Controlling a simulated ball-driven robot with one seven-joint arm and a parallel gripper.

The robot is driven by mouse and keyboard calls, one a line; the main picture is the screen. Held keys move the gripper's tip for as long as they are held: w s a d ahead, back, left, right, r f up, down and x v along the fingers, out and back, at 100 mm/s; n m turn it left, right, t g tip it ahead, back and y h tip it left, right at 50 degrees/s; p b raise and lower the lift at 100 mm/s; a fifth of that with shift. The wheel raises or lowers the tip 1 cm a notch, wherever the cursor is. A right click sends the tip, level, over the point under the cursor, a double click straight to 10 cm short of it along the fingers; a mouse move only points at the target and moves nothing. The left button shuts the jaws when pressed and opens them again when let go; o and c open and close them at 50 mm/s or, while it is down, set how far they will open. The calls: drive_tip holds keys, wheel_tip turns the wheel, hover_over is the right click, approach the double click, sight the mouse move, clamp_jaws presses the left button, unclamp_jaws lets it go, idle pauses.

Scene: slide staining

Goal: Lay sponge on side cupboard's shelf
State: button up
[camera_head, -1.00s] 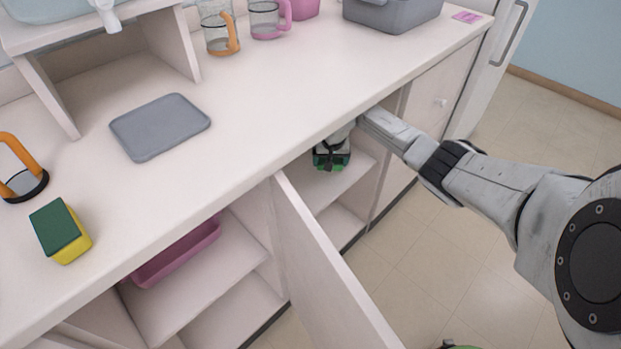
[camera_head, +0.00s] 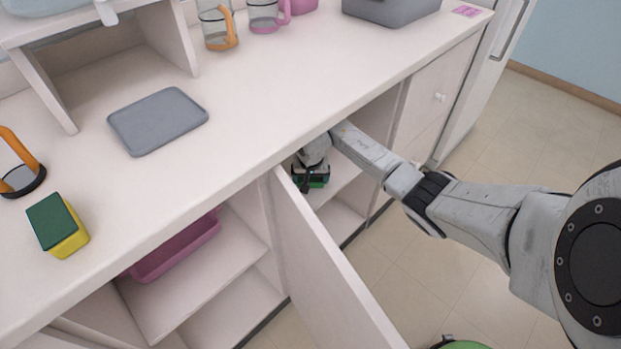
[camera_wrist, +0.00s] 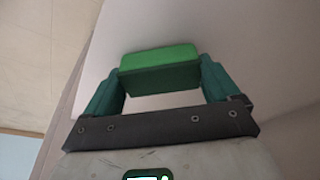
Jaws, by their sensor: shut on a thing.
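My gripper (camera_head: 311,180) reaches under the countertop into the open cupboard section, above its shelf (camera_head: 341,180). In the wrist view my gripper (camera_wrist: 162,82) is shut on a green block, the sponge (camera_wrist: 160,66), with a finger at each end. A pale surface fills the background behind it. In the head view the sponge is mostly hidden by my gripper. I cannot tell whether it touches the shelf. Another sponge, yellow with a green top (camera_head: 57,226), lies on the countertop at the left.
The open cupboard door (camera_head: 325,265) juts out just left of my gripper. The countertop edge lies above my arm. A pink bin (camera_head: 176,250) sits in the left section. A grey tray (camera_head: 158,121), mugs and a grey container (camera_head: 392,10) stand on the countertop (camera_head: 270,95).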

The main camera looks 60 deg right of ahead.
sight(311, 180)
drive_tip(key=o, duration=0.9)
drive_tip(key=shift+f, duration=0.1)
drive_tip(key=shift+r, duration=0.35)
drive_tip(key=p+v, duration=0.1)
drive_tip(key=v, duration=0.1)
drive_tip(key=shift+r, duration=0.35)
drive_tip(key=s+a+p, duration=0.1)
drive_tip(key=s+a, duration=0.1)
drive_tip(key=a, duration=0.1)
drive_tip(key=s+a+p, duration=0.1)
drive_tip(key=s+a, duration=0.1)
drive_tip(key=a, duration=0.2)
drive_tip(key=s+a+p, duration=0.1)
drive_tip(key=s+a, duration=0.1)
drive_tip(key=a, duration=0.1)
drive_tip(key=shift+s+a+p, duration=0.2)
drive_tip(key=shift+a+p, duration=0.05)
drive_tip(key=shift+p, duration=0.1)
drive_tip(key=shift+f, duration=0.1)
